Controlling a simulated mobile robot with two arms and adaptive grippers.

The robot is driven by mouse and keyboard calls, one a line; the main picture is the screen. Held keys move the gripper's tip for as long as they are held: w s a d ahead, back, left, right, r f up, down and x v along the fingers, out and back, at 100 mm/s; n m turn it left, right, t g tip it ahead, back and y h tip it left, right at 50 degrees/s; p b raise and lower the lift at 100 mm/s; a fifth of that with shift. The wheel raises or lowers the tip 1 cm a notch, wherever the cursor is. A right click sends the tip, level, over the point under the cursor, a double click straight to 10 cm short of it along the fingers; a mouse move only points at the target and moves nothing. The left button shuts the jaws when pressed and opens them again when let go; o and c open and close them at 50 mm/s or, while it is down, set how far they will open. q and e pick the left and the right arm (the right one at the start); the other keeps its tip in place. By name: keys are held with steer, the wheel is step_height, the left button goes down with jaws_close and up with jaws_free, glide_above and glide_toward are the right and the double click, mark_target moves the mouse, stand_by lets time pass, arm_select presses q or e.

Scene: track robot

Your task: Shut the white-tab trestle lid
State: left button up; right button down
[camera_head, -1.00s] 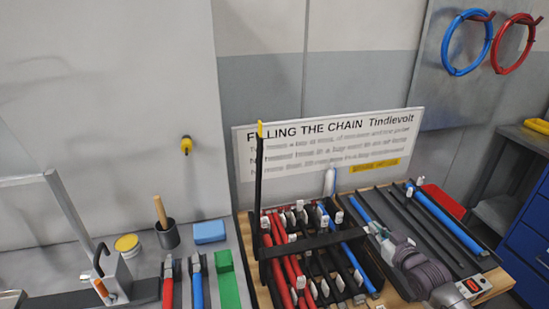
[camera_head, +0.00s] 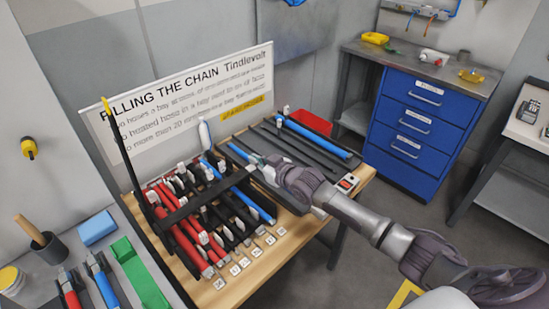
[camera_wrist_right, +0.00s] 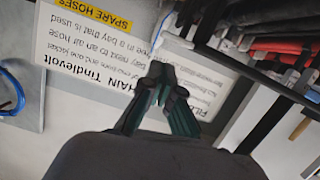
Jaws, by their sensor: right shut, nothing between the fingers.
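The trestle rack (camera_head: 180,262) holds red, black and blue hoses with many white tags. A black bar (camera_head: 207,195), apparently the white-tab lid, lies low across the hoses. A small white patch (camera_head: 250,168), seemingly its tab, shows at its right end. My right gripper (camera_head: 254,160) is shut and empty, close beside that end; I cannot tell whether it touches. In the right wrist view its fingertips (camera_wrist_right: 158,76) are together. A second black bar (camera_head: 128,155) with a yellow tip stands upright at the rack's left. My left gripper is out of view.
A sign board (camera_head: 190,100) stands behind the rack. Black strips and a blue hose (camera_head: 318,138) lie to the rack's right, with a red bin (camera_head: 310,122) behind. A blue drawer cabinet (camera_head: 415,120) stands further right. Open floor lies in front.

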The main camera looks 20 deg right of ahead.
steer(key=r+b+v, duration=0.1)
steer(key=b+v, duration=0.1)
steer(key=v, duration=0.8)
steer(key=s+a+f+g+h, duration=0.1)
steer(key=s+a+f+g, duration=0.1)
steer(key=s+a+f, duration=0.3)
steer(key=s+a+f+g+h, duration=0.15)
steer(key=s+f, duration=0.25)
steer(key=s, duration=0.4)
steer(key=s+f+m+g+h, duration=0.25)
steer(key=s+g, duration=0.55)
steer(key=s, duration=1.2)
step_height(320, 180, down, 25)
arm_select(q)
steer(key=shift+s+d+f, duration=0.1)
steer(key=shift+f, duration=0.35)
arm_select(e)
steer(key=s+d+f+g, duration=0.1)
steer(key=s+d+f, duration=0.1)
steer(key=s+f, duration=0.6)
steer(key=s+d+f+g, duration=0.1)
steer(key=s+f, duration=0.8)
steer(key=s, duration=0.1)
steer(key=shift+d+f, duration=0.35)
steer(key=shift+d, duration=0.05)
